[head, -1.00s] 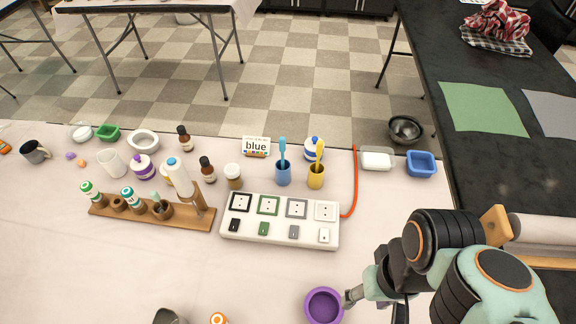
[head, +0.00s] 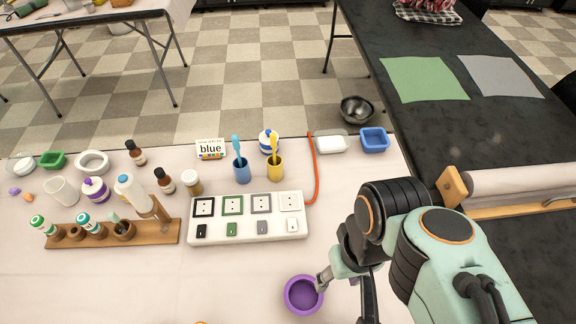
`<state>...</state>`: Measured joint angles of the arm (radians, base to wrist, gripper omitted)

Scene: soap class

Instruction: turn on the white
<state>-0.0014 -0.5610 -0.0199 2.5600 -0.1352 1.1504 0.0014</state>
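A white power strip (head: 248,229) lies on the pale table. It has a row of sockets framed in black, green, grey and white, with a matching row of switches in front. The white switch (head: 293,225) is at the right end, below the white-framed socket (head: 290,201). Its on or off position is too small to tell. My gripper (head: 322,281) is in front of the strip, low and to the right, at the right rim of a purple bowl (head: 290,308). It is apart from the white switch. Its fingers are small and partly hidden by my arm.
A red-orange cord (head: 315,170) runs from the strip's right end. Blue (head: 241,170) and yellow (head: 276,170) toothbrush cups stand behind the strip. A wooden rack (head: 150,237) with bottles stands to its left. The table in front of the strip is mostly clear.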

